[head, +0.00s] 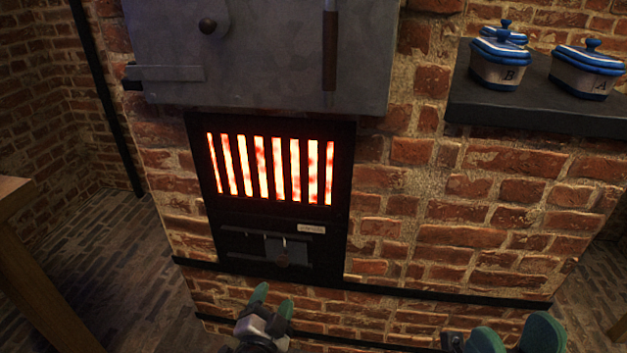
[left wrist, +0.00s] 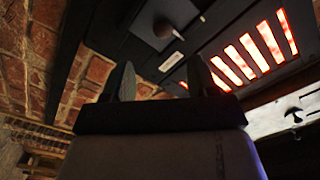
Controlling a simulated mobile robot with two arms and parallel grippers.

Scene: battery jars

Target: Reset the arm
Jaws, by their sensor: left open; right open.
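My left gripper (head: 272,299) is low in the head view, in front of the brick base below the furnace. Its two green fingertips stand apart with nothing between them. In the left wrist view my left gripper (left wrist: 162,82) points toward the dark furnace front, fingers apart and empty. My right gripper (head: 512,338) is at the bottom edge of the head view, right of centre. Its green fingers are apart and no object shows between them. Its lower part is cut off by the frame.
A brick furnace has a glowing barred grate (head: 270,168) under a grey metal door (head: 270,60). A dark shelf (head: 535,108) at the upper right holds blue-lidded jars, among them jar B (head: 498,72) and jar A (head: 586,80). A wooden table (head: 14,192) stands at the left.

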